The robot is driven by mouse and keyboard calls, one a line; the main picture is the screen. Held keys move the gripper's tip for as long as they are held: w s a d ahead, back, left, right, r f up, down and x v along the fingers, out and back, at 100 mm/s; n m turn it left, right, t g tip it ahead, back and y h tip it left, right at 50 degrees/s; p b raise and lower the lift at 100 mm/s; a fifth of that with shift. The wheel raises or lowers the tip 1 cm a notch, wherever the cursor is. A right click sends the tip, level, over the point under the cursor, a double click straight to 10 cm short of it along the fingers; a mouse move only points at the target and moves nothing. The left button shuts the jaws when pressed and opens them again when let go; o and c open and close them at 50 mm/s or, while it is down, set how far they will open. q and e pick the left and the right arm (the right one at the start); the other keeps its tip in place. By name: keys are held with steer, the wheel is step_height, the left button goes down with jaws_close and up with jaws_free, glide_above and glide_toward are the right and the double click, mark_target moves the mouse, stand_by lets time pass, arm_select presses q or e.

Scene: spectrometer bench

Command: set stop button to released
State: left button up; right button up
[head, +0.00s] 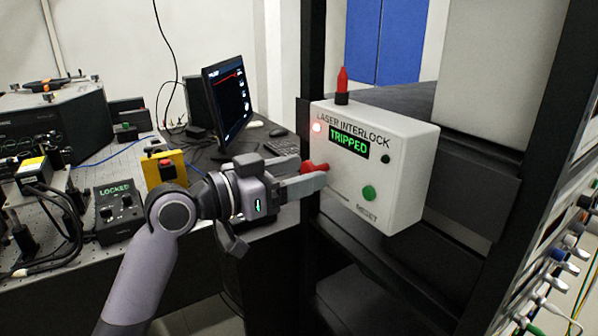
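Whether the button is pushed in is also unclear. My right gripper is out of view.
A green reset button (369,193) and a small dark knob (385,159) are on the same box; a red beacon (342,86) stands above. Rack posts flank the interlock.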

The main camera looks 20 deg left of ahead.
arm_select(q)
steer(key=shift+s+a, duration=0.3)
steer(key=shift+s, duration=0.05)
steer(key=b+v, duration=0.1)
steer(key=v, duration=0.5)
stand_by(0.4)
